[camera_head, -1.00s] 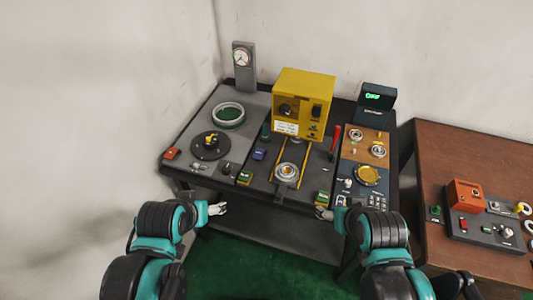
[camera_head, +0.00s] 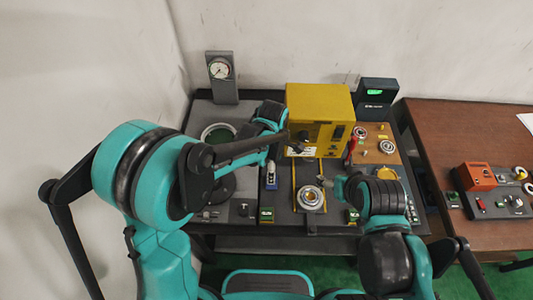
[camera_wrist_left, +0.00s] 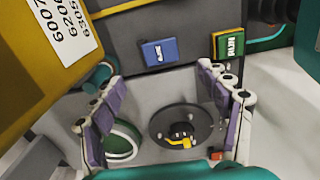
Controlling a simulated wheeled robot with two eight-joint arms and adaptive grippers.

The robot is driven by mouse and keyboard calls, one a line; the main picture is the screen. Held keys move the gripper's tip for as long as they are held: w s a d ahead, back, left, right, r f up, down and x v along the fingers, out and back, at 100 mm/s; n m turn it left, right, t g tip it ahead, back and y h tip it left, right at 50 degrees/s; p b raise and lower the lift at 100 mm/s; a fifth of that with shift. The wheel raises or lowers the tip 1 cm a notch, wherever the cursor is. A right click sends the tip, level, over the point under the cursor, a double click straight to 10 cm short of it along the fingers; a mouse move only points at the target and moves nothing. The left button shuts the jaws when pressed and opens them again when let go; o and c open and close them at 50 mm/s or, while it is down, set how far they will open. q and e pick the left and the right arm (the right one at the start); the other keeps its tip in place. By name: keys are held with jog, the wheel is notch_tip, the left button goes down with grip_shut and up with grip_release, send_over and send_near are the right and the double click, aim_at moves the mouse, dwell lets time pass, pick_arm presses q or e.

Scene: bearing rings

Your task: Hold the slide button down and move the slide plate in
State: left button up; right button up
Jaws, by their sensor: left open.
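The slide plate (camera_head: 311,214) carries a metal bearing ring (camera_head: 311,198) and lies at the near end of its yellow rails, in front of the yellow press housing (camera_head: 320,103). A blue button (camera_head: 271,183) and a green button (camera_head: 266,215) are left of the rails. Both show in the left wrist view, the blue one (camera_wrist_left: 160,52) and the green one (camera_wrist_left: 229,43); I cannot tell which is the slide button. My left gripper (camera_wrist_left: 160,82) is open and empty, apart from the blue button. My right gripper (camera_head: 338,185) is beside the bearing ring; its jaws are too small to read.
A green ring gauge (camera_wrist_left: 121,142) and black disc (camera_wrist_left: 181,127) lie below the left gripper. A red lever (camera_head: 350,148) stands right of the housing. Another green button (camera_head: 353,215) is near the right gripper. A brown table (camera_head: 455,130) is at right.

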pick_arm(q)
jog(key=shift+d+f, duration=0.15)
jog(key=shift+f, duration=0.15)
notch_tip(320, 180, down, 7)
jog(key=shift+f+b, duration=0.2)
jog(key=shift+b, duration=0.95)
